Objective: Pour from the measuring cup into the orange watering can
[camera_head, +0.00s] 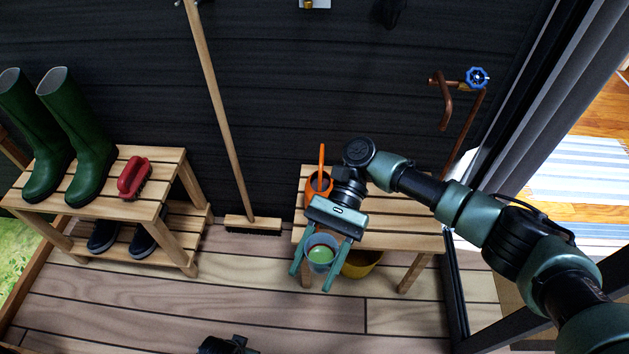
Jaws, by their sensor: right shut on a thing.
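My right gripper (325,270) is shut on the measuring cup (320,254), a clear cup with green contents. Its two green fingers stand on either side of the cup. The cup is held in front of the slatted bench's near edge, and I look down into its open top. The orange watering can (316,185) stands on the bench behind the gripper. An upright orange part rises from it, and its right side is hidden by my gripper. The cup and the can are apart.
The slatted bench (400,225) has free room on its right. A yellow container (366,262) is under it. A broom (222,110) leans on the dark wall. A copper tap pipe (445,100) is at the back right. A rack (110,205) with green boots (88,150) stands left.

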